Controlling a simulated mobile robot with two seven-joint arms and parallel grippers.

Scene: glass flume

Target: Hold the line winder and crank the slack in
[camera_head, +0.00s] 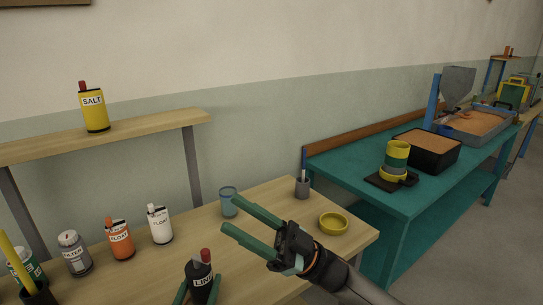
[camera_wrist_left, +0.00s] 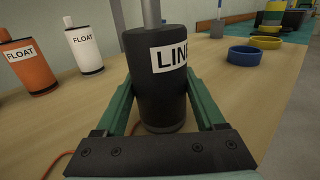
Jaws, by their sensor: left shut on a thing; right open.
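The line winder (camera_head: 200,272) is a black upright cylinder with a white LINE label and a red knob on top, at the front of the wooden bench. In the left wrist view the winder (camera_wrist_left: 157,75) fills the middle, with a grey stem on top. My left gripper (camera_head: 199,290) is shut on it, one green finger on each side. I cannot tell whether its base touches the bench. My right gripper (camera_head: 230,212) is open and empty above the bench, up and to the right of the winder. An orange cord (camera_wrist_left: 58,161) lies at the lower left in the left wrist view.
A white float can (camera_head: 160,225), an orange float can (camera_head: 120,240) and a grey can (camera_head: 75,254) stand left on the bench. A teal table (camera_head: 340,165) stands right.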

